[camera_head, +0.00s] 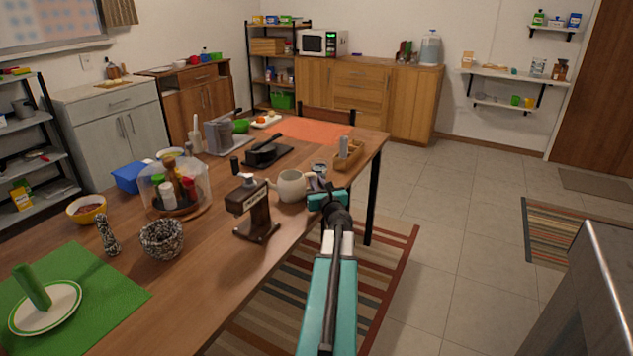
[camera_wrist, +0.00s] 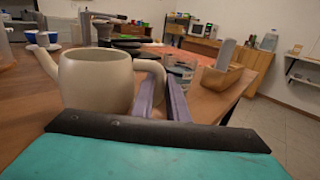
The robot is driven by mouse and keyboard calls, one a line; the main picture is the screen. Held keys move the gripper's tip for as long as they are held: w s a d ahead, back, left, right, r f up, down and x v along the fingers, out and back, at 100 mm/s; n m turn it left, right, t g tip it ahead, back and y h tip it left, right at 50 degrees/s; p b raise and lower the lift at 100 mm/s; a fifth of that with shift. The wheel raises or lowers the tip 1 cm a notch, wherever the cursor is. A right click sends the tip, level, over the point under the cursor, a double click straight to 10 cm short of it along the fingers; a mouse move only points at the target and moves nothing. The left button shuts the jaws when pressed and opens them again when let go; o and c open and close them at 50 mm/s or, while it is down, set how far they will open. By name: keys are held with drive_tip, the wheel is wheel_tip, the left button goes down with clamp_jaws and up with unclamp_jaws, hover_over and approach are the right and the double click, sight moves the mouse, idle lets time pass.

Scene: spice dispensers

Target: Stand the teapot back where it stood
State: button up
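The cream teapot (camera_head: 291,186) is upright at the right long edge of the wooden table, its spout to the left and its handle to the right. In the wrist view its round body (camera_wrist: 95,82) fills the left middle. My gripper (camera_head: 317,184) is at the handle side. Its two purple-grey fingers (camera_wrist: 163,98) stand on either side of the handle (camera_wrist: 154,68) and look closed on it. The teapot's base is hidden behind my gripper in the wrist view, so I cannot tell whether it touches the table.
A dark wooden dispenser (camera_head: 256,210) stands just left of the teapot. A black device (camera_head: 267,153) is behind it. A glass jar (camera_wrist: 180,78) and a wooden caddy (camera_head: 348,158) are beyond the handle. A domed spice carousel (camera_head: 176,186) is farther left.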

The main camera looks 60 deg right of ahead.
drive_tip(key=o, duration=0.3)
drive_tip(key=shift+o, duration=0.2)
drive_tip(key=shift+r, duration=0.2)
drive_tip(key=v, duration=0.8)
drive_tip(key=shift+s+a, duration=0.2)
drive_tip(key=shift+a, duration=0.15)
drive_tip(key=shift+s+a+r+p, duration=0.15)
drive_tip(key=shift+s+p, duration=0.05)
drive_tip(key=shift+p, duration=0.4)
drive_tip(key=shift+s+a+p, duration=0.1)
drive_tip(key=shift+p, duration=0.2)
drive_tip(key=p, duration=0.3)
drive_tip(key=shift+s+a, duration=0.4)
drive_tip(key=shift+s+a+p, duration=0.25)
drive_tip(key=shift+p, duration=0.6)
drive_tip(key=shift+s+a+f+p, duration=0.1)
drive_tip(key=shift+s+f+p, duration=0.1)
drive_tip(key=shift+p, duration=0.25)
drive_tip(key=shift+s, duration=0.1)
